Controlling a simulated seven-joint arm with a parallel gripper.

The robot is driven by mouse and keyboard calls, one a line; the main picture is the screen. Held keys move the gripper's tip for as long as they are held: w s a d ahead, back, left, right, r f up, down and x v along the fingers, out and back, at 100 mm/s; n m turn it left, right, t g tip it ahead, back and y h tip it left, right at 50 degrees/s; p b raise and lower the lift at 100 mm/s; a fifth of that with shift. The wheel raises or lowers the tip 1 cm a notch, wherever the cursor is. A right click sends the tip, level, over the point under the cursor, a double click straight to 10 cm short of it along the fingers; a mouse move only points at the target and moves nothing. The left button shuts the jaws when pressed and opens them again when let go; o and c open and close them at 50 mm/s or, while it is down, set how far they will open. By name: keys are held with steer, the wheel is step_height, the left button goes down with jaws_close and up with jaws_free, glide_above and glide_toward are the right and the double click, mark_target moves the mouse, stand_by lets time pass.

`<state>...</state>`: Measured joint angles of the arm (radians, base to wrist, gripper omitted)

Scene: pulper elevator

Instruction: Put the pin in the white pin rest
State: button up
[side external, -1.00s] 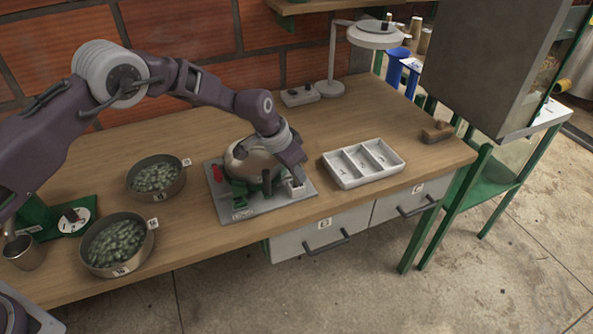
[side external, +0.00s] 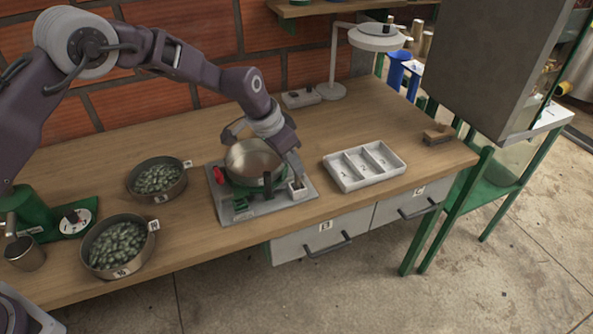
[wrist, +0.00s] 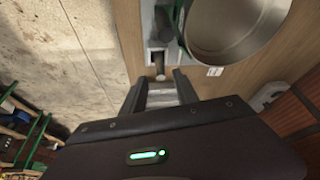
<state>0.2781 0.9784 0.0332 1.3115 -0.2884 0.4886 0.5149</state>
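My gripper (wrist: 160,82) points down at the right front of a grey base plate (side external: 222,208). In the side view my gripper (side external: 296,174) is just above a small pale upright block (side external: 298,189), which may be the white pin rest. In the wrist view this block (wrist: 157,48) has a dark slot and lies just beyond the fingertips. The fingers stand apart with a gap between them. A small brownish stub (wrist: 159,72), possibly the pin, shows in line with the gap. I cannot tell whether the fingers touch it.
A metal bowl (side external: 254,160) stands on the plate beside my gripper. A white three-compartment tray (side external: 352,184) lies to the right. Two pans of green beans (side external: 118,247) stand left, and a lamp (side external: 333,70) stands behind. The bench front edge is close; wood behind the tray is clear.

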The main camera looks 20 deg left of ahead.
steer(key=v, duration=0.6)
steer(key=shift+r, duration=0.2)
steer(key=s+a+r+n, duration=0.1)
steer(key=s+a+r, duration=0.4)
steer(key=s+r, duration=0.35)
steer(key=s+a+r+n, duration=0.2)
steer(key=s+a+r, duration=0.3)
steer(key=s+r, duration=0.3)
steer(key=s+a+n+y, duration=0.1)
steer(key=s+a, duration=0.2)
steer(key=s, duration=0.8)
steer(key=s+a+n+t+y, duration=0.1)
steer(key=s+a+n, duration=0.1)
steer(key=s, duration=0.9)
steer(key=shift+a+t, duration=0.3)
steer(key=shift+a, duration=0.3)
